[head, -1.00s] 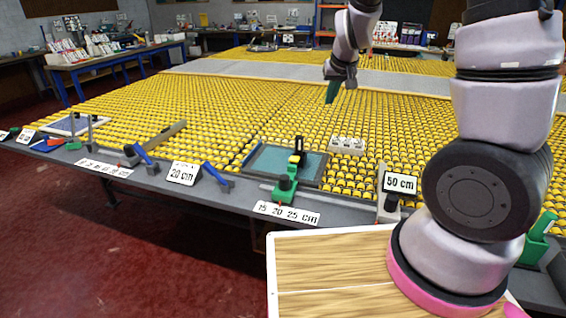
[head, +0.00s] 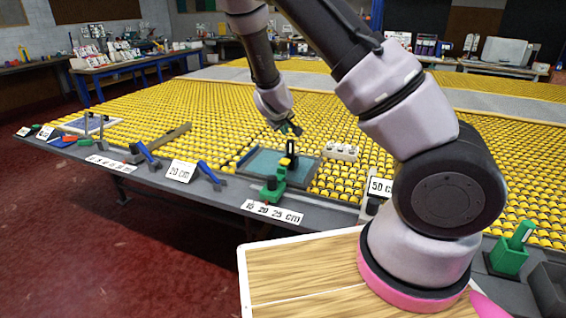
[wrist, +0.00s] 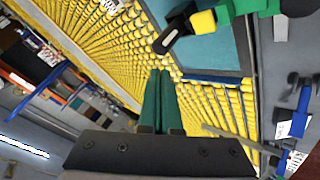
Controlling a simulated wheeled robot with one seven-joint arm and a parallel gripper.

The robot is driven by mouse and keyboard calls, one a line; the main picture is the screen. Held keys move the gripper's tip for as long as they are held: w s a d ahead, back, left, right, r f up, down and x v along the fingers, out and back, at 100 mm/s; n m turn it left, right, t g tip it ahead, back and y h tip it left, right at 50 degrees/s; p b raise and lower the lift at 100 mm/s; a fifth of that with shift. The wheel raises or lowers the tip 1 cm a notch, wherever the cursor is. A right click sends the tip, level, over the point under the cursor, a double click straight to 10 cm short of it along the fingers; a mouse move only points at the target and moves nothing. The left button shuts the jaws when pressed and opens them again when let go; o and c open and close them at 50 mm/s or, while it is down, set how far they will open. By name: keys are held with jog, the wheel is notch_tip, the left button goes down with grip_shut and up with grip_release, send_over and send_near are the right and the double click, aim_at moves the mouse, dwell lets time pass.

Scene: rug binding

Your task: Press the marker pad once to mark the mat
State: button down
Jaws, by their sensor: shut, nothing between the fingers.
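The teal mat (head: 262,162) lies in a dark tray on the yellow roller table; part of it shows at the top of the wrist view (wrist: 205,50). A green stand (head: 272,189) with a yellow part and an upright black marker pad (head: 291,147) stands at the mat's right side. In the wrist view the black pad and its yellow part (wrist: 182,30) are just beyond my fingertips. My gripper (head: 290,129) is shut and empty, close above the black pad. A gap shows in the wrist view; I cannot tell its exact size.
A white block with several round tops (head: 341,152) sits right of the tray. A "15 20 25 cm" sign (head: 271,211) stands in front, a "50 cm" sign (head: 380,187) to the right. Blue clamps (head: 210,173) line the front edge. Rollers behind the mat are clear.

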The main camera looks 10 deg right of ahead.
send_near(286, 160)
jog(key=shift+w+d+f, duration=0.3)
jog(key=shift+w+f, duration=0.15)
jog(key=shift+w, duration=0.4)
jog(key=shift+w+d+f, duration=0.3)
jog(key=shift+w+f, duration=0.15)
jog(key=shift+w, duration=0.35)
jog(key=shift+w+d+f, duration=0.35)
jog(key=shift+w+f, duration=0.1)
jog(key=shift+w, duration=0.4)
jog(key=shift+f, duration=0.1)
jog(key=shift+f, duration=0.3)
jog(key=shift+f, duration=0.7)
dwell(0.9)
dwell(0.4)
jog(key=shift+r, duration=1.1)
jog(key=shift+r, duration=0.1)
jog(key=shift+r, duration=2.4)
